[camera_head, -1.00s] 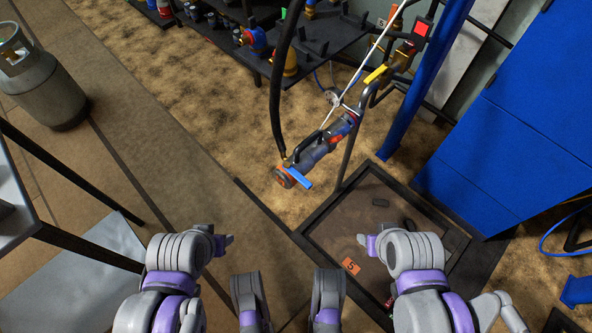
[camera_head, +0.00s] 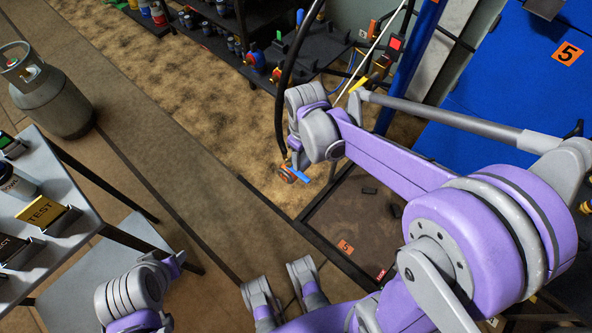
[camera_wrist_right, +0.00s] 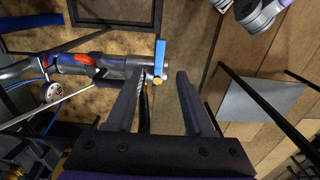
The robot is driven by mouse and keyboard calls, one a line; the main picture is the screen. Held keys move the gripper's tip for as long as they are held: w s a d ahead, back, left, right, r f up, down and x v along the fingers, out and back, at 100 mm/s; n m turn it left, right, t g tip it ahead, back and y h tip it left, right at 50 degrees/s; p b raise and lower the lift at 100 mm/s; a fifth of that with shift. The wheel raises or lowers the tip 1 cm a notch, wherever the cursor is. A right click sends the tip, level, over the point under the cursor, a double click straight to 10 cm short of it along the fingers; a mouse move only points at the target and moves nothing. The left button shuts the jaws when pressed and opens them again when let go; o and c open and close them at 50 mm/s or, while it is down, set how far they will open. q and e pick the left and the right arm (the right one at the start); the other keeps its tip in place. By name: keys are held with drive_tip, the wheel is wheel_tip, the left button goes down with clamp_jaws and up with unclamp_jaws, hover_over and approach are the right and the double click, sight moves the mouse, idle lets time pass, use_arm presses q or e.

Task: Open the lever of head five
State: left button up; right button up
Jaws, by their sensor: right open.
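In the right wrist view the blue lever (camera_wrist_right: 160,53) stands across the end of the grey head (camera_wrist_right: 110,64), with a yellow tip (camera_wrist_right: 157,81). My right gripper (camera_wrist_right: 166,78) is open, its fingers apart; the lever's tip shows between the fingertips, and I cannot tell whether they touch.
The scale platform (camera_head: 306,215) carries an orange label 5 (camera_head: 345,246). A blue cabinet (camera_head: 470,100) with a 5 sign stands right. A table (camera_head: 75,236) with a TEST block and a grey gas cylinder (camera_head: 58,100) stand left. The floor between is clear.

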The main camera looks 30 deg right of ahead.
sight(303, 176)
wheel_tip(303, 176, down, 9)
drive_tip(key=shift+f+b, duration=0.1)
drive_tip(key=shift+b, duration=0.95)
drive_tip(key=shift+c, duration=0.3)
clamp_jaws()
idle(0.3)
